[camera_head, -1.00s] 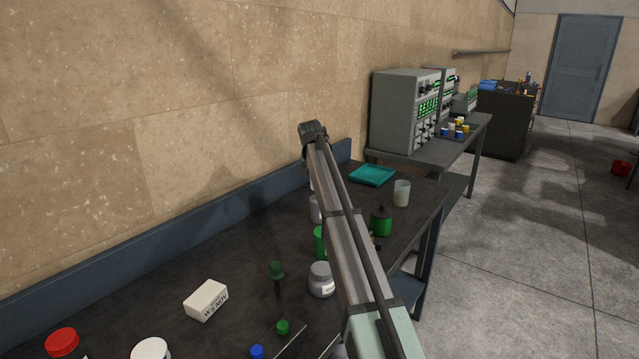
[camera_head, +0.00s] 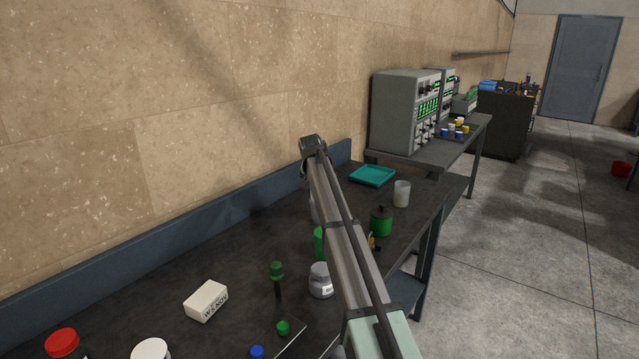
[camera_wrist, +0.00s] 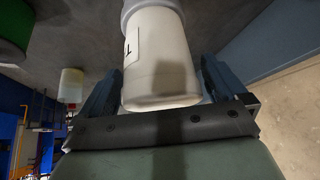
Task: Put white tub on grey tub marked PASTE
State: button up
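The white tub (camera_wrist: 160,65), with a partly visible label, stands between my gripper's two fingers (camera_wrist: 160,75) in the wrist view, which looks upside down. The fingers flank it closely; whether they press on it is not clear. A grey part (camera_wrist: 150,6) adjoins the tub's far end, cut by the picture edge; I cannot tell if it is another tub. In the head view my arm hides the gripper and most of what it flanks.
A green tub (camera_head: 319,243), a dark green pot (camera_head: 381,222), a whitish cup (camera_head: 402,194) and a teal tray (camera_head: 372,176) stand close by. A white block (camera_head: 206,301) lies nearer. The bench between block and back wall is clear.

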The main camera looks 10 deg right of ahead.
jog(key=v, duration=1.2)
jog(key=shift+r, duration=0.15)
